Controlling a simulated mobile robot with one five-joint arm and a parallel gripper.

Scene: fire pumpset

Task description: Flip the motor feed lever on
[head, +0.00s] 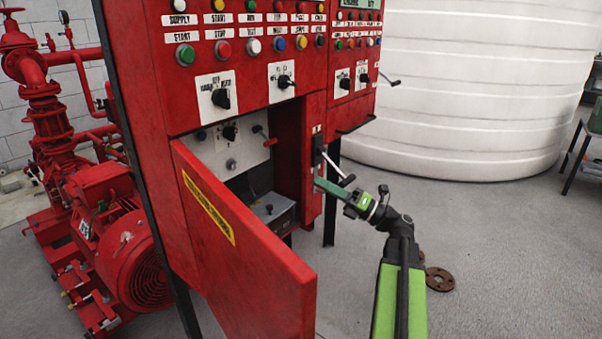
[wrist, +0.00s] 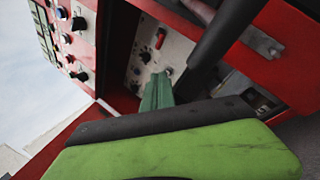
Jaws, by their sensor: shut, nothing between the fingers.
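No readable label marks the motor feed lever. A small red-handled lever (head: 265,136) sits on the pale panel inside the open red cabinet; it also shows in the wrist view (wrist: 160,38). A second, metal lever with a dark grip (head: 347,180) sticks out from the cabinet's right edge. My gripper (head: 318,184) is shut and empty, its green fingers pointing left towards the cabinet. In the head view the fingers overlap the area just below the metal lever; contact cannot be told. In the wrist view the green fingertips (wrist: 160,80) appear below the red-handled lever.
The red cabinet door (head: 245,255) stands open towards the front left. A grey box (head: 270,207) sits low inside the compartment. Knobs and buttons cover the cabinet front (head: 240,50). A red motor (head: 130,255) is at left, a white tank (head: 470,90) behind. Floor at right is mostly clear.

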